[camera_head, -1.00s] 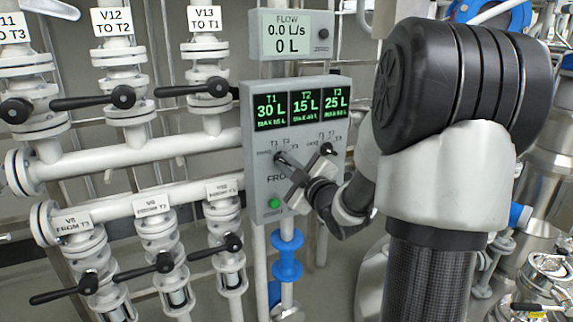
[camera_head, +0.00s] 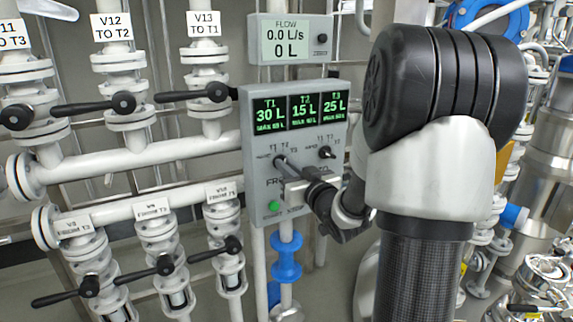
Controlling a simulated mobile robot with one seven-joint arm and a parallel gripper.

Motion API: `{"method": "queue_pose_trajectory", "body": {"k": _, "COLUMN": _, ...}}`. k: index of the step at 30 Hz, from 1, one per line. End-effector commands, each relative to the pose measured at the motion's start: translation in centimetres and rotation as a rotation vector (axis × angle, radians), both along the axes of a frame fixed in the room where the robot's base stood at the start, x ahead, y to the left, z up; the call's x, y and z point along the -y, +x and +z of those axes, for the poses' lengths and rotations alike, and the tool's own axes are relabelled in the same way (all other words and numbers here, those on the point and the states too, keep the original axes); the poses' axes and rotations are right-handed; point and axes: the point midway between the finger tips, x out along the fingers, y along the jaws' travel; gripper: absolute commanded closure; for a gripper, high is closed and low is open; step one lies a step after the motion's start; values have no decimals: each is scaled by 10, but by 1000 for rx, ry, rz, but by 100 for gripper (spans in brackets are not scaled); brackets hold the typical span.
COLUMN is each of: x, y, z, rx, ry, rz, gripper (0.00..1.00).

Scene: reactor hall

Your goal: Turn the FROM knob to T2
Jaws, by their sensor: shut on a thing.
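The grey control box (camera_head: 250,200) carries three green displays, T1 30 L, T2 15 L and T3 25 L. The FROM knob (camera_head: 280,160) is the left of two dark knobs below the displays. Labels T1, T2 and T3 sit around it. My gripper (camera_head: 285,168) is at this knob, shut on it. The jaws hide most of the knob and part of the FROM lettering, so I cannot tell exactly where its pointer stands. The right knob (camera_head: 326,153) is free of the gripper.
A green button (camera_head: 274,206) sits low on the box. A flow display (camera_head: 291,38) above reads 0.0 L/s and 0 L. Pipes with black-handled valves (camera_head: 205,93) fill the left. My arm covers the area right of the box.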

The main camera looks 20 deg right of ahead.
Motion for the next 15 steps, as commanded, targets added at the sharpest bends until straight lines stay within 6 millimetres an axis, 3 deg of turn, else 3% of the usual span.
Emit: {"method": "queue_pose_trajectory", "body": {"k": 15, "x": 1, "y": 1, "z": 2, "rx": -5, "ry": 282, "rz": 1, "gripper": 100}}
